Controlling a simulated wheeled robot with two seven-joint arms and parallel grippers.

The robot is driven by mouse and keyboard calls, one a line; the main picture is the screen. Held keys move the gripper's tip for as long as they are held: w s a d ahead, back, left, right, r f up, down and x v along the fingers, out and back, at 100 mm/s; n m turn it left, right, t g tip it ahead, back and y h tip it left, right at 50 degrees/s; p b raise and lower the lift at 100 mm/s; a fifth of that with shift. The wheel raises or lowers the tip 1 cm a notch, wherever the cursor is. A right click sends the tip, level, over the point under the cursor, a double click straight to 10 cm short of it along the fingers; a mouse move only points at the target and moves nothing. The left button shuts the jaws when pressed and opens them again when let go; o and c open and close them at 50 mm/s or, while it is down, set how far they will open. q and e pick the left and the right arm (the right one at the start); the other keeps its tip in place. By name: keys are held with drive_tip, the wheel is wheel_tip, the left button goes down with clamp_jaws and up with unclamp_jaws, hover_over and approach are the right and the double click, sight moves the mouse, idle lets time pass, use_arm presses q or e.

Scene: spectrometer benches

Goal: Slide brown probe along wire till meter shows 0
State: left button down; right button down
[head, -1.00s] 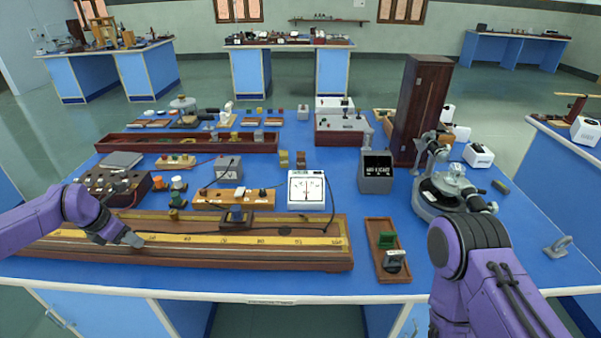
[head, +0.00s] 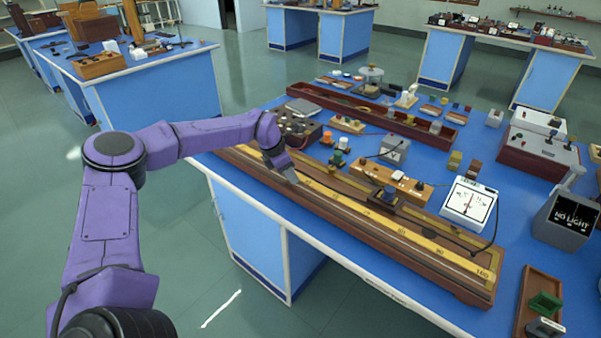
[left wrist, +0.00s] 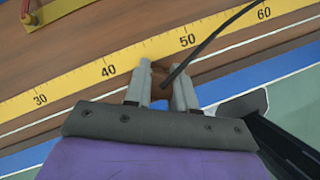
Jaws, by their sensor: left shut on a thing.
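My left gripper (head: 292,177) is at the front edge of the long wooden wire bridge (head: 405,248). In the left wrist view the gripper (left wrist: 163,72) is shut on the brown probe (left wrist: 161,76), beside the yellow scale (left wrist: 83,81) between the 40 and 50 marks. A black lead runs from the probe up to the right. The fingers hide most of the probe, and I cannot tell whether its tip touches the wire. The white meter (head: 468,203) stands behind the bridge; its needle is near mid-dial, but the exact reading is too small. My right gripper is out of view.
A wooden strip with terminals (head: 372,176) lies behind the bridge. A grey box (head: 394,150) and small coloured pieces stand farther back. A "NO LIGHT" box (head: 567,222) and a wooden tray (head: 537,290) are at the right. The scale's right part is largely clear.

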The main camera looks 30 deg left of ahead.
use_arm(q)
drive_tip(key=shift+f, duration=0.15)
idle(0.7)
drive_tip(key=shift+s+f+b, duration=0.15)
drive_tip(key=shift+f+b, duration=0.05)
drive_tip(key=shift+b, duration=0.1)
idle(3.4)
